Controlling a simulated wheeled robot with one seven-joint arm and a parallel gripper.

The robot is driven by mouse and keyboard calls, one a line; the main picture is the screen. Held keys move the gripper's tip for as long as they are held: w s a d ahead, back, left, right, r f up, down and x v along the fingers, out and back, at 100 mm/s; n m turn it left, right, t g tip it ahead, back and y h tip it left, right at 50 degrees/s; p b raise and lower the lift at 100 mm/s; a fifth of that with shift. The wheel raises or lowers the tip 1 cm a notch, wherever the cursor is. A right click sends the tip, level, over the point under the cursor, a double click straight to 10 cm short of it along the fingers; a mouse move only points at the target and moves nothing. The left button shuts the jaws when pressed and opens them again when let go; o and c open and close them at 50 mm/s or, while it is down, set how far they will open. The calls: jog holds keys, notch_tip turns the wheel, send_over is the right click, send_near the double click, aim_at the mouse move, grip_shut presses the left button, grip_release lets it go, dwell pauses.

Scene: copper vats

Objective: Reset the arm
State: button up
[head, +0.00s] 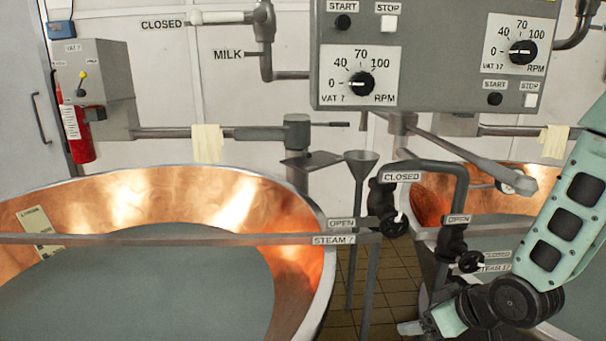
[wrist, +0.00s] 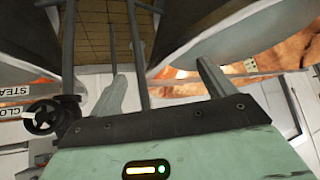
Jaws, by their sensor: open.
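My arm (head: 540,245) is pale green with dark pads and reaches in from the right side of the head view, bent down in front of the right vat. My gripper (head: 408,328) is low near the bottom edge there, left of the dark wrist joint. In the wrist view my gripper (wrist: 160,78) has its two fingers spread wide, with nothing between them. Pipes and tiled floor show beyond the fingers. The gripper touches nothing that I can see.
The left copper vat (head: 290,250) holds grey liquid. The right copper vat (head: 430,200) is partly behind my arm. Steam valves (head: 388,222) and a funnel (head: 361,160) stand between them. A control panel (head: 430,80) hangs above. A black valve wheel (wrist: 42,117) is left of my gripper.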

jog(key=s+a+r+n+g+h, duration=0.1)
jog(key=s+a+r+g, duration=0.2)
jog(key=s, duration=0.8)
jog(key=s+a+r+n+g+h, duration=0.1)
jog(key=s+a+r+g+h, duration=0.1)
jog(key=s+a+r, duration=0.5)
jog(key=s+r+g, duration=0.1)
jog(key=s+r, duration=0.1)
jog(key=s, duration=0.2)
jog(key=shift+s+a+g+h, duration=0.2)
jog(key=shift+s+g+h, duration=0.1)
jog(key=shift+g, duration=0.1)
